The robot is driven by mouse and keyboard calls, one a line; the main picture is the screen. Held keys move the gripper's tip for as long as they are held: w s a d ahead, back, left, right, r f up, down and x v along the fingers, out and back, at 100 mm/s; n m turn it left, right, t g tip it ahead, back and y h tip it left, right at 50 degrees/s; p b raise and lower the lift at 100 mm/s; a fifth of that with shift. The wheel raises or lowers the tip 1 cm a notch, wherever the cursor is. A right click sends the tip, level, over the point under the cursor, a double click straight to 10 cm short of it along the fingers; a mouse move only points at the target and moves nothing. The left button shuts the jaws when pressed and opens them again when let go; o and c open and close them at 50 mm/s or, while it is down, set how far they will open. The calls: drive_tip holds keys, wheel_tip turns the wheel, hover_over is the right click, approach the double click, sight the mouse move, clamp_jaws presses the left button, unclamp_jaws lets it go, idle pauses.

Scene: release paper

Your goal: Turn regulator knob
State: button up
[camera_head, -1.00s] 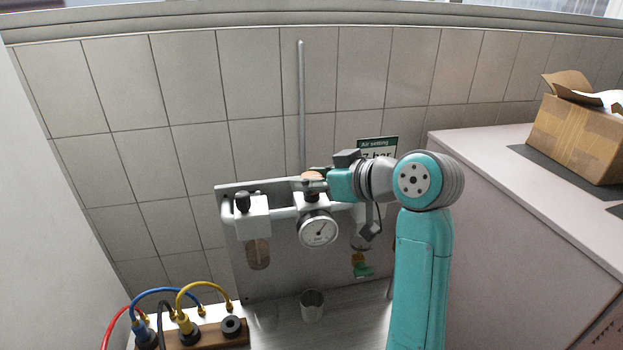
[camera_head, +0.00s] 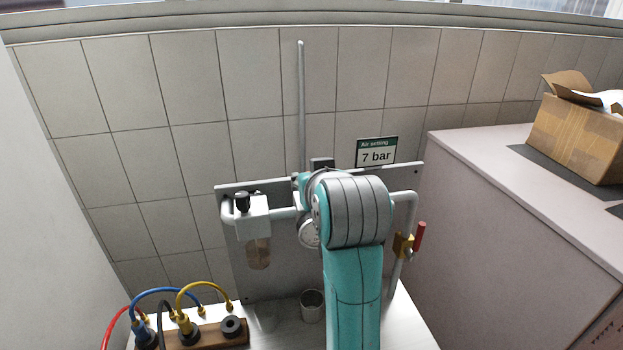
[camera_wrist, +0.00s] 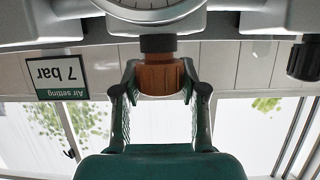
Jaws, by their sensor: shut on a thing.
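The regulator knob (camera_wrist: 158,78) is a ribbed orange-brown cylinder on a dark collar, centred in the wrist view, which is upside down. My green gripper (camera_wrist: 160,88) has one finger on each side of it and is shut on it. In the head view my arm hides the knob and gripper. The pressure gauge (camera_head: 308,235) is mostly covered by my arm there. In the wrist view only part of its dial (camera_wrist: 150,8) shows at the top edge, so I cannot read the needle. The green-and-white sign (camera_head: 376,155) reads "Air setting 7 bar".
A filter unit with a black top knob (camera_head: 254,215) stands left of my arm on the metal panel (camera_head: 232,265). A red-handled valve (camera_head: 418,238) is on the right. Coloured hoses (camera_head: 160,292) and a metal cup (camera_head: 312,305) stand in front. A cardboard box (camera_head: 575,135) sits on the right-hand counter.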

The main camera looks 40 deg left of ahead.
drive_tip(key=shift+m+t+h, duration=0.3)
drive_tip(key=shift+m+h, duration=0.1)
drive_tip(key=o, duration=1.2)
drive_tip(key=shift+c, duration=0.2)
drive_tip(key=v, duration=1.2)
drive_tip(key=shift+f, duration=0.1)
